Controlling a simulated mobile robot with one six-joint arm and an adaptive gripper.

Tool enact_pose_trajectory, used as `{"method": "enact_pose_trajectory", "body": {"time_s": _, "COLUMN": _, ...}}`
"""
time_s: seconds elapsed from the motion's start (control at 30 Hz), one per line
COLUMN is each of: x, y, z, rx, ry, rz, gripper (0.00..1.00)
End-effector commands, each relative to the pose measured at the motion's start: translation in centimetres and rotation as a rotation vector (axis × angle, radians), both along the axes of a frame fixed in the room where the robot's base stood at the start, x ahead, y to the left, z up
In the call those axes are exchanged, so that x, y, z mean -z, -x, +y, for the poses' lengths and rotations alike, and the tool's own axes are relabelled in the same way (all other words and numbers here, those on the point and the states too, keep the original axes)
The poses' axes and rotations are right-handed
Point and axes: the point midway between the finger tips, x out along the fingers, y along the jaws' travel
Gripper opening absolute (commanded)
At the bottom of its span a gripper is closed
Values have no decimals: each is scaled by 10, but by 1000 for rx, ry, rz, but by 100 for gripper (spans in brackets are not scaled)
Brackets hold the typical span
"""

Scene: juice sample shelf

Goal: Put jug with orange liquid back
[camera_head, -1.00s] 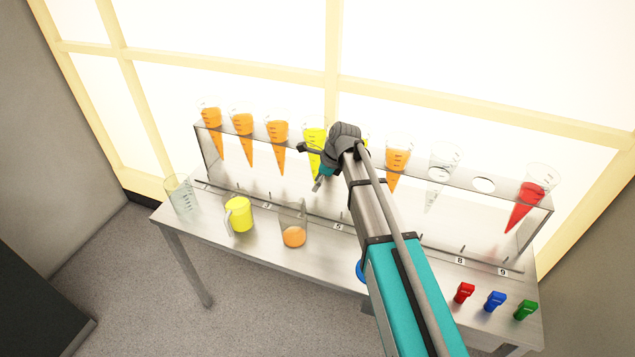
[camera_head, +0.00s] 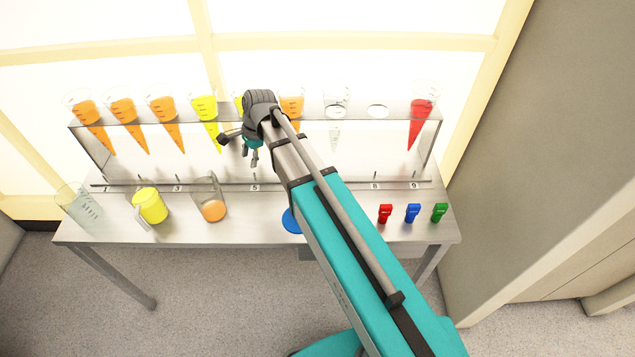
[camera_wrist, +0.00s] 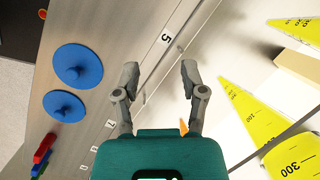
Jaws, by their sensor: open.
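The jug with orange liquid (camera_head: 213,209) is a clear vessel with a shallow orange fill. It stands upright on the metal table (camera_head: 270,229), in front of the rack near label 3. My gripper (camera_head: 251,160) is open and empty, in front of the rack to the right of the jug and apart from it. In the wrist view my gripper's fingers (camera_wrist: 158,80) are spread over the table near label 5, with nothing between them. The jug does not show in the wrist view.
A yellow jug (camera_head: 150,206) and a clear empty beaker (camera_head: 80,204) stand left. The rack (camera_head: 358,120) holds several cones of orange, yellow and red liquid. Blue discs (camera_wrist: 77,66) lie on the table. Red (camera_head: 385,213), blue (camera_head: 413,212) and green (camera_head: 439,212) clips stand right.

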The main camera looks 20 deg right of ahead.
Motion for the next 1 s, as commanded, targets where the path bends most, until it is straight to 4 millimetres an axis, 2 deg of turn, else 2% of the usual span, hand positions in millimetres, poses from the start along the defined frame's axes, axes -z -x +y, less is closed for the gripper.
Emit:
{"method": "enact_pose_trajectory", "body": {"time_s": 0.03, "x": 1, "y": 13, "z": -13, "rx": -60, "ry": 16, "rz": -20, "gripper": 55}}
{"method": "enact_pose_trajectory", "body": {"time_s": 0.1, "x": 2, "y": 23, "z": -28, "rx": -150, "ry": 40, "rz": -49, "gripper": 55}}
{"method": "enact_pose_trajectory", "body": {"time_s": 0.6, "x": 7, "y": 105, "z": -125, "rx": -820, "ry": 197, "rz": -164, "gripper": 55}}
{"method": "enact_pose_trajectory", "body": {"time_s": 0.8, "x": 8, "y": 132, "z": -152, "rx": -1047, "ry": 237, "rz": -172, "gripper": 55}}
{"method": "enact_pose_trajectory", "body": {"time_s": 1.0, "x": 8, "y": 144, "z": -164, "rx": -1159, "ry": 251, "rz": -171, "gripper": 55}}
